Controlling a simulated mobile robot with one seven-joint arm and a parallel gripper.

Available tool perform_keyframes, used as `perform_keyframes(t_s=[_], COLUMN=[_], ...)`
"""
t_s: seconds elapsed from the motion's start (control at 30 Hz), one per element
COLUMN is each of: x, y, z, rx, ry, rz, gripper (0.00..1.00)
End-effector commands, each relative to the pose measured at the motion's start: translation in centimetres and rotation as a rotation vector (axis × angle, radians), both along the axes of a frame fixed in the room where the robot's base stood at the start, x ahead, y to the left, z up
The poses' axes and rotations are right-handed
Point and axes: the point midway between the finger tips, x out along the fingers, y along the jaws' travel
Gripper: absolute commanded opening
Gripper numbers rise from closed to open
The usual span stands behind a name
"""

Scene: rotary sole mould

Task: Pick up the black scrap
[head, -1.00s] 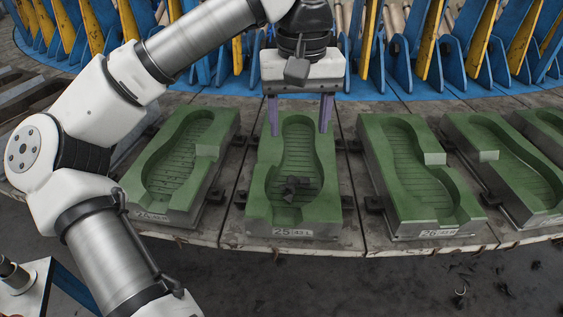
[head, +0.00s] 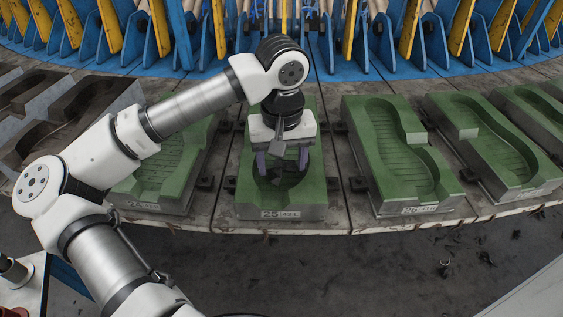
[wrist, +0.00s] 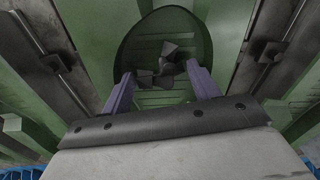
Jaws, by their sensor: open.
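The black scrap (wrist: 168,62) is a small dark crumpled clump in the cavity of the green mould (head: 245,197) labelled 25. In the wrist view it lies just beyond and between my fingertips. In the head view the scrap (head: 268,183) is partly hidden by my gripper. My gripper (head: 281,172) is over the wide near end of that mould cavity, its two purple fingers pointing down into it. In the wrist view my gripper (wrist: 160,80) is open, with a finger on each side of the scrap. I cannot tell whether either finger touches it.
Another green mould (head: 358,130) stands to the right, and one (head: 140,190) to the left, partly behind my arm. Dark clamps sit between the moulds. Blue and yellow uprights (head: 410,30) line the back. Dark bits lie on the floor (head: 450,265) at the front right.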

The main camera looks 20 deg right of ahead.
Motion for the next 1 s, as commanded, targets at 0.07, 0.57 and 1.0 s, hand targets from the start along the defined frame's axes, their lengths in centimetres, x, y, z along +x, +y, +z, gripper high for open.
perform_keyframes(t_s=[0.07, 0.57, 1.0], x=[0.00, 0.01, 0.04], y=[0.00, 0.00, -0.01], z=[-0.22, -0.21, 0.12], rx=[-0.001, 0.000, 0.000], ry=[-0.001, -0.001, -0.001], rz=[0.000, 0.001, 0.001], gripper=[0.61, 0.17, 0.13])
